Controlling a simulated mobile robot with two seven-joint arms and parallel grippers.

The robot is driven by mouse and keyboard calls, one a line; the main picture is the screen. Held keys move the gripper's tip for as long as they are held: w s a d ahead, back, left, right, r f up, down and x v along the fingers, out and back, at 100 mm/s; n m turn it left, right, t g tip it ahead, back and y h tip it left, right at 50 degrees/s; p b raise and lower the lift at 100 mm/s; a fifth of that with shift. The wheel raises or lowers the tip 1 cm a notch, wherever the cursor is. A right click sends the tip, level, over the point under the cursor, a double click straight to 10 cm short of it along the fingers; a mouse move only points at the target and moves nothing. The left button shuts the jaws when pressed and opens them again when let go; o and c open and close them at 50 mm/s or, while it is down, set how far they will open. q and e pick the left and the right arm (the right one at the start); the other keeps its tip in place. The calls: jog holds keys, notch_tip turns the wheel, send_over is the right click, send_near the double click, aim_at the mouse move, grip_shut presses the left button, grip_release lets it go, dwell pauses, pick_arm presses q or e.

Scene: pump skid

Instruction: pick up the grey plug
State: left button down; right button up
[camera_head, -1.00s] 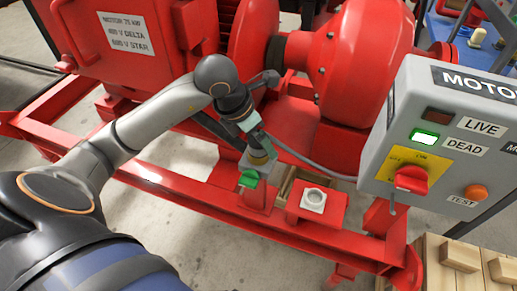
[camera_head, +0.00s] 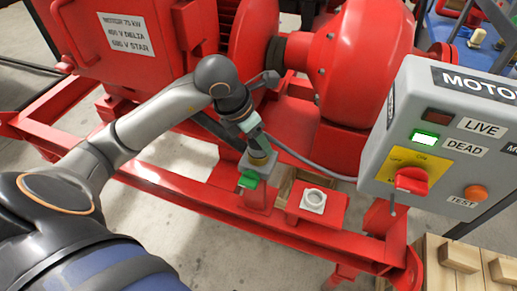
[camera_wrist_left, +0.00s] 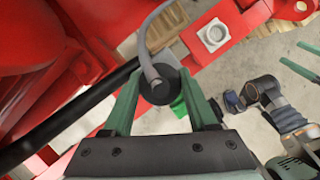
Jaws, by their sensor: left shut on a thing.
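The grey plug (camera_wrist_left: 160,84) is a dark round body in the left wrist view, with a grey cable curving up from it. My left gripper (camera_wrist_left: 161,80) has a green finger on either side of the plug and is shut on it. In the head view my left gripper (camera_head: 258,141) points down over the small grey socket housing (camera_head: 257,165) with a green flap (camera_head: 248,180). The plug is at this housing, largely hidden by the fingers; I cannot tell how deep it sits. Green bars at the wrist view's right edge may be my right gripper's fingers.
A pale, empty-looking socket (camera_head: 313,199) sits on a red bracket to the right. The grey motor control box (camera_head: 440,145) shows a lit green DEAD lamp. A red skid rail (camera_head: 200,208) runs in front. The red pump (camera_head: 355,60) stands behind.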

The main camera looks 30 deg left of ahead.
pick_arm(q)
jog(key=shift+r, duration=0.15)
jog(key=shift+r, duration=0.6)
notch_tip(320, 180, up, 3)
jog(key=shift+s+f+p, duration=0.15)
jog(key=shift+f+p, duration=0.05)
jog(key=shift+p, duration=0.1)
jog(key=s+r+b, duration=0.5)
jog(key=s+r, duration=0.4)
jog(key=s, duration=0.4)
jog(key=shift+s+a, duration=0.3)
jog(key=shift+s, duration=0.05)
pick_arm(e)
jog(key=shift+w+d+f+t, duration=0.2)
jog(key=shift+d+f, duration=0.05)
jog(key=shift+f, duration=0.25)
jog(key=shift+w+d+f+t, duration=0.2)
jog(key=shift+d+f, duration=0.05)
jog(key=shift+f, duration=0.2)
jog(key=shift+w+r, duration=0.1)
jog(key=shift+w, duration=0.05)
